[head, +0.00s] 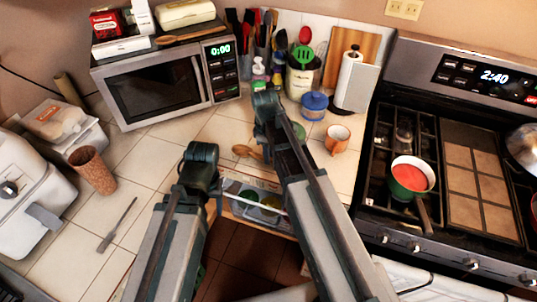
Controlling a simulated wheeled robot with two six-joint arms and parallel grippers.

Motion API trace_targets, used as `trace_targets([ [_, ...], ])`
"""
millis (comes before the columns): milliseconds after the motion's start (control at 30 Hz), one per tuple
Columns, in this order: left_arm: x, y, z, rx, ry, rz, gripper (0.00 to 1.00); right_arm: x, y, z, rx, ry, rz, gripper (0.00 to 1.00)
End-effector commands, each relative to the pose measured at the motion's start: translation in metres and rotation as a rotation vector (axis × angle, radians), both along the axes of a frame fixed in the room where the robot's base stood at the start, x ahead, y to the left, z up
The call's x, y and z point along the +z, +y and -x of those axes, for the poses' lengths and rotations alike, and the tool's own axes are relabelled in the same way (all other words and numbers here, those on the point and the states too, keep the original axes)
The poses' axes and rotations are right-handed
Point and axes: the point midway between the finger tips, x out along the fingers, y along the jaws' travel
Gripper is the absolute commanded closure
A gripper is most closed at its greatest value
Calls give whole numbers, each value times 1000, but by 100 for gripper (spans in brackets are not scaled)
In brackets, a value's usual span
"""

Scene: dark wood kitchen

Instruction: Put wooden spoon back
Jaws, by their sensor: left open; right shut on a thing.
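A wooden spoon (247,152) shows between my two arms, near the counter's front edge. Its rounded bowl points left, and its handle runs behind my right arm. My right gripper (270,117) is over the counter in front of the microwave, shut on what appears to be this spoon; the arm hides the grip itself. My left gripper (203,172) is open, left of the spoon and near the counter's front edge; its fingertips are mostly hidden. A utensil crock (300,79) with green and red tools stands at the back. Another wooden spoon (190,35) lies on top of the microwave.
The microwave (150,88) stands at the back left. A blue-lidded jar (314,105), an orange mug (337,139) and a paper towel holder (350,78) are right of my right arm. A cork cup (93,170) and a spatula (117,226) are left. An open drawer (265,205) lies below.

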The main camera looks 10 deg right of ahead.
Motion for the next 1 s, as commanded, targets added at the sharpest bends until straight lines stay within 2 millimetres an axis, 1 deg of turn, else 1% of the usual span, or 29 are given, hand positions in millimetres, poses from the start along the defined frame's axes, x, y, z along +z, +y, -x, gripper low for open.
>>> trace_targets([
  [267,-2,0,0,0,0,0,40,-3,0,0,0,0,0,100],
  [900,-15,0,0,0,0,0,40,-15,0,0,0,0,0,100],
  [933,-14,0,0,0,0,0,40,-14,0,0,0,0,0,71],
  [1000,-14,0,0,0,0,0,40,-14,0,0,0,0,0,59],
])
